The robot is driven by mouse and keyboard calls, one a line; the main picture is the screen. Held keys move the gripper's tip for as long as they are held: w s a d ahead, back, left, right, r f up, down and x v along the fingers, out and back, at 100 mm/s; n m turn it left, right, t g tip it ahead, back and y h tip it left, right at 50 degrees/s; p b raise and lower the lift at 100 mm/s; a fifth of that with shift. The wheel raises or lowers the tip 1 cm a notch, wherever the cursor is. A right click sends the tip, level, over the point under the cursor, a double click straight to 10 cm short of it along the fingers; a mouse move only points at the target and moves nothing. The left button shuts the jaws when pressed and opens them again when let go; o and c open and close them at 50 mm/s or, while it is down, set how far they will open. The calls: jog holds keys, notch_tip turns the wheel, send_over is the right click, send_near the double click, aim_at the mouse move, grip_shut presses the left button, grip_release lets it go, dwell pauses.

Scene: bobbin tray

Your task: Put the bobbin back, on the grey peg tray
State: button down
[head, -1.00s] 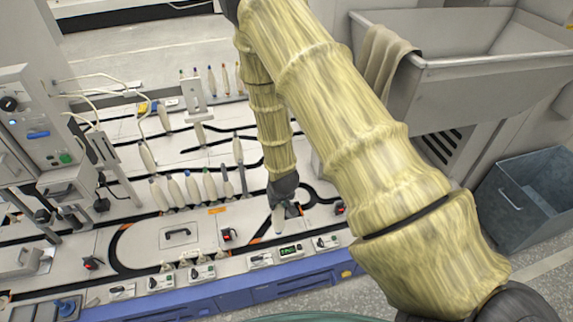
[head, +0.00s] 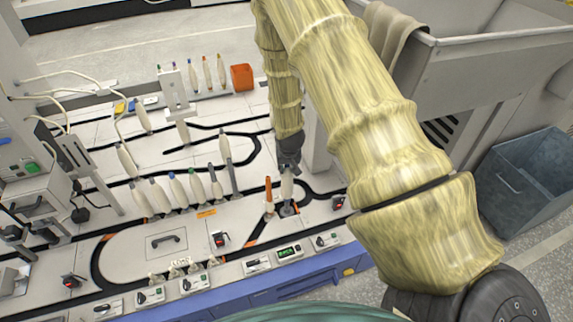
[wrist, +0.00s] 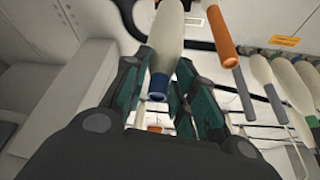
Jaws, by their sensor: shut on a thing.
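My gripper (head: 288,164) points down over the right part of the white work table. It is shut on a pale bobbin (head: 287,187), which hangs upright below the fingers. In the wrist view the bobbin (wrist: 168,35) lies between the dark green finger pads, with its blue-ringed end towards my palm. The bobbin's lower end is over or on a small grey round base; I cannot tell whether it touches. A row of similar bobbins (head: 178,190) with differently coloured tips stands to the left. I cannot clearly make out the grey peg tray.
More bobbins (head: 207,72) and an orange box (head: 242,77) are at the back. Black track lines cross the table. Control boxes (head: 289,252) line the front edge. A grey sink (head: 480,75) stands right.

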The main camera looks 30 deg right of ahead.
jog(key=shift+f+b, duration=1.25)
jog(key=shift+f, duration=0.75)
jog(key=shift+s+a+p, duration=0.1)
jog(key=shift+s+p, duration=0.05)
jog(key=shift+p, duration=0.3)
jog(key=shift+f, duration=0.5)
dwell(0.4)
jog(key=c, duration=1.4)
grip_release()
jog(key=shift+c, duration=0.2)
jog(key=shift+r, duration=0.1)
jog(key=p, duration=0.8)
send_near(288, 173)
jog(key=shift+f, duration=0.6)
